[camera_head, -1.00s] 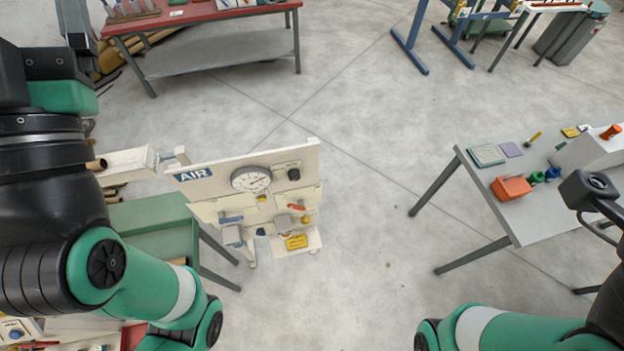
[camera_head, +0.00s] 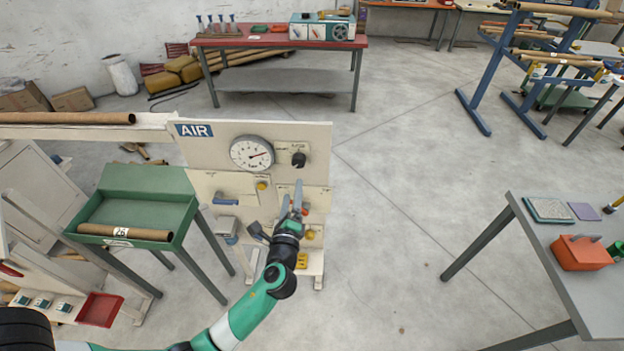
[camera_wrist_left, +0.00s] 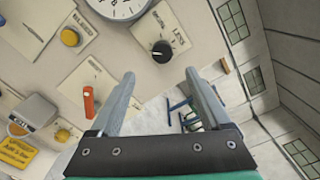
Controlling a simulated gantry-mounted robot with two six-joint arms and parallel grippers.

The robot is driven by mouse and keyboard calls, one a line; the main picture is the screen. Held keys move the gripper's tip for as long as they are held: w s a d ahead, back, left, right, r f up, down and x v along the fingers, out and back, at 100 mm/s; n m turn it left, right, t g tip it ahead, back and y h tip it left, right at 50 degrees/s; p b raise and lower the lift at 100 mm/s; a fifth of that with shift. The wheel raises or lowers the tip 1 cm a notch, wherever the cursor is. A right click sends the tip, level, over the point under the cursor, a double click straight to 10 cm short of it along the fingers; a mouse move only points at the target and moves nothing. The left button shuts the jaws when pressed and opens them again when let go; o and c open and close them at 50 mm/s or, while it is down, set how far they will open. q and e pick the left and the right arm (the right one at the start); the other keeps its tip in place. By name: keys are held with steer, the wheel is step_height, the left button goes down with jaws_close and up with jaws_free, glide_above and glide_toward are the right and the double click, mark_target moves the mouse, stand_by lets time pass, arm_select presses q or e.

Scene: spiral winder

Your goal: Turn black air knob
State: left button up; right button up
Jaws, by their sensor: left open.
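The black air knob (camera_head: 298,159) sits on the upright cream AIR panel (camera_head: 222,152), right of the round white gauge (camera_head: 251,153). In the left wrist view the knob (camera_wrist_left: 162,51) shows on its labelled plate, beyond the fingertips and between them, with the gauge (camera_wrist_left: 118,4) at the top edge. My left gripper (camera_head: 291,190) is open and empty, below the knob in the head view with its fingers pointing up toward it. It is apart from the knob. Its two fingers show in the left wrist view (camera_wrist_left: 160,78). My right gripper is not in view.
The panel also carries an orange-red handle (camera_wrist_left: 88,102), a yellow button (camera_wrist_left: 70,37) and a blue handle (camera_head: 226,202). A green tray table (camera_head: 150,185) stands left. A grey table (camera_head: 560,265) stands right.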

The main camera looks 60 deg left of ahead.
mark_target(297, 164)
arm_select(q)
steer(key=b+x, duration=0.1)
steer(key=x, duration=1)
steer(key=shift+w+a+r, duration=0.1)
steer(key=shift+w+a, duration=0.15)
steer(key=shift+w, duration=0.05)
steer(key=shift+b, duration=0.3)
jaws_close()
